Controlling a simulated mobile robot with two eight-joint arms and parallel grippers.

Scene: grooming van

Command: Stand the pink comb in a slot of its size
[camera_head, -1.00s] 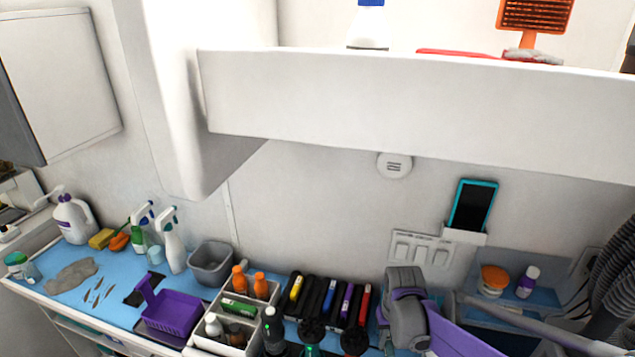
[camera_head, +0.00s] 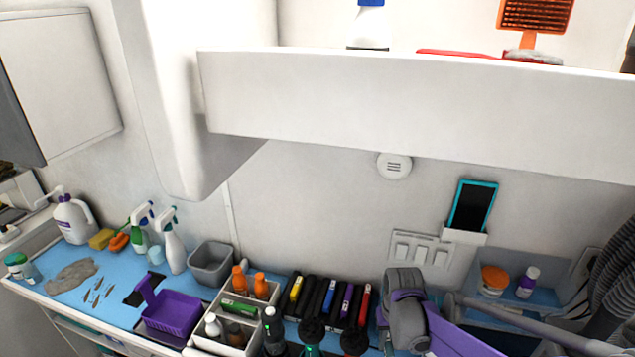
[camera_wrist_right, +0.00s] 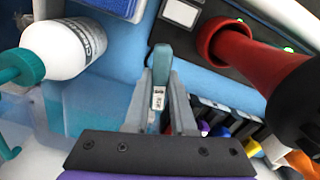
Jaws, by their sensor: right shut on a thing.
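I cannot make out a pink comb in either view. In the right wrist view my right gripper (camera_wrist_right: 160,80) points away from the camera and is shut on a small teal and grey piece (camera_wrist_right: 159,66) with a pale label. Most of that piece is hidden between the fingers. In the head view the right gripper's grey body (camera_head: 405,300) stands just right of a black rack (camera_head: 311,297) and its fingertips are hidden. The rack has dark slots holding several pieces with yellow, blue, purple and red ends. My left gripper is not in view.
A red-nozzled dryer (camera_wrist_right: 240,55) lies close right of the gripper in the wrist view, with a white bottle (camera_wrist_right: 64,48) to the left. A white caddy (camera_head: 222,343), purple basket (camera_head: 172,318) and grey bin (camera_head: 211,265) crowd the blue counter. A white shelf (camera_head: 420,110) overhangs.

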